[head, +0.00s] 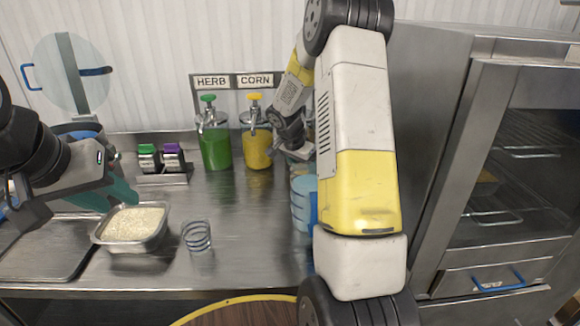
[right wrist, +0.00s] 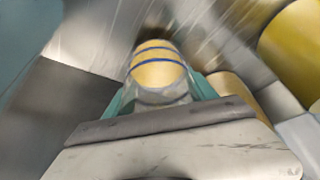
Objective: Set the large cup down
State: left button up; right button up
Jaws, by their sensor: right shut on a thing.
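The large cup (right wrist: 158,72), clear with blue bands and a yellowish look inside, shows in the right wrist view. My right gripper (right wrist: 165,92) is shut on it, with teal fingers on both sides. In the head view my right arm hides most of that gripper. A light blue banded shape (head: 301,200) shows beside the arm there; I cannot tell if it is the same cup. My left gripper (head: 118,192) is at the back left rim of the metal pan of rice (head: 151,239); its finger opening is not clear.
A smaller clear cup with blue rings (head: 197,237) stands on the steel counter (head: 240,262). Green (head: 214,148) and yellow (head: 256,150) dispensers stand at the back, near two small shakers (head: 160,157). A steel cabinet (head: 433,130) stands right. Bare counter lies between the small cup and my right arm.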

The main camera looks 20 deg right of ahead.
jog(key=shift+w+d, duration=0.25)
jog(key=shift+d, duration=0.2)
jog(key=shift+f, duration=0.75)
jog(key=o, duration=1.6)
jog(key=shift+f, duration=0.15)
jog(key=shift+r, duration=0.3)
jog(key=s+a, duration=0.2)
jog(key=a, duration=0.1)
jog(key=s+a, duration=0.2)
jog(key=a, duration=0.2)
jog(key=s+a, duration=0.2)
jog(key=a, duration=0.1)
jog(key=shift+s+a+r, duration=0.15)
jog(key=shift+a+r, duration=0.15)
jog(key=shift+r, duration=0.1)
